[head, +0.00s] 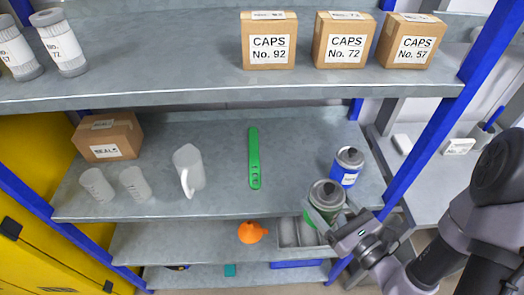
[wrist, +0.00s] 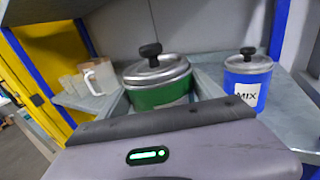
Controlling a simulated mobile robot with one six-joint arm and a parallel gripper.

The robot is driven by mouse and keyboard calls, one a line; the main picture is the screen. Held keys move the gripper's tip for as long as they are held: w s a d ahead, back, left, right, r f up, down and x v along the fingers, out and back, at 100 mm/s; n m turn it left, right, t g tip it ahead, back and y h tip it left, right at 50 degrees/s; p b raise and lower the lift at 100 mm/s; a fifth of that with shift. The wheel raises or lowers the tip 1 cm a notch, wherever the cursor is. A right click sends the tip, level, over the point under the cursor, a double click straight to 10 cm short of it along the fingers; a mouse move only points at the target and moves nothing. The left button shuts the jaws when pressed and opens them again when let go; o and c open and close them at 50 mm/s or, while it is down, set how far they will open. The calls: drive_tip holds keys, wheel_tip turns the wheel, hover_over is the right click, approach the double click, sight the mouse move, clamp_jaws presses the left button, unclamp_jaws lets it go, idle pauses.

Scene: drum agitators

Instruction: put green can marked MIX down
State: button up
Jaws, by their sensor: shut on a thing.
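The green can (head: 325,198) has a grey lid with a black knob. It shows in the head view at the front right edge of the middle shelf, and in the wrist view (wrist: 160,95). My gripper (head: 335,218) is shut on it, with a finger on each side in the wrist view. The can's label is mostly hidden by my gripper. I cannot tell whether the can touches the shelf. A blue can (head: 347,166) marked MIX stands behind it to the right, and shows in the wrist view (wrist: 247,82).
The middle shelf (head: 225,140) also holds a green strap-like tool (head: 254,158), a white jug (head: 188,168), two beakers (head: 134,183) and a carton (head: 108,136). A blue post (head: 428,130) stands at the right. Bare shelf lies between the green tool and blue can.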

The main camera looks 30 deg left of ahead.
sight(315, 183)
drive_tip(key=w+a+f+b, duration=0.1)
drive_tip(key=b, duration=0.4)
drive_tip(key=shift+w+a+f, duration=0.3)
drive_tip(key=shift+w, duration=0.05)
drive_tip(key=shift+w+a+r+p, duration=0.3)
drive_tip(key=shift+w+a, duration=0.2)
drive_tip(key=shift+a, duration=0.15)
drive_tip(key=shift+w+a+r+p, duration=0.3)
drive_tip(key=shift+w+a, duration=0.15)
drive_tip(key=shift+a, duration=0.15)
drive_tip(key=w+a+f, duration=0.1)
drive_tip(key=w+a, duration=0.1)
drive_tip(key=w+a+f+b, duration=0.1)
drive_tip(key=w+a+f, duration=0.1)
drive_tip(key=w, duration=0.1)
drive_tip(key=w+a+f+b, duration=0.1)
drive_tip(key=w+a+f, duration=0.1)
drive_tip(key=shift+w+a, duration=0.3)
drive_tip(key=shift+a, duration=0.1)
drive_tip(key=shift+r, duration=0.2)
drive_tip(key=shift+f, duration=0.1)
drive_tip(key=o, duration=1.9)
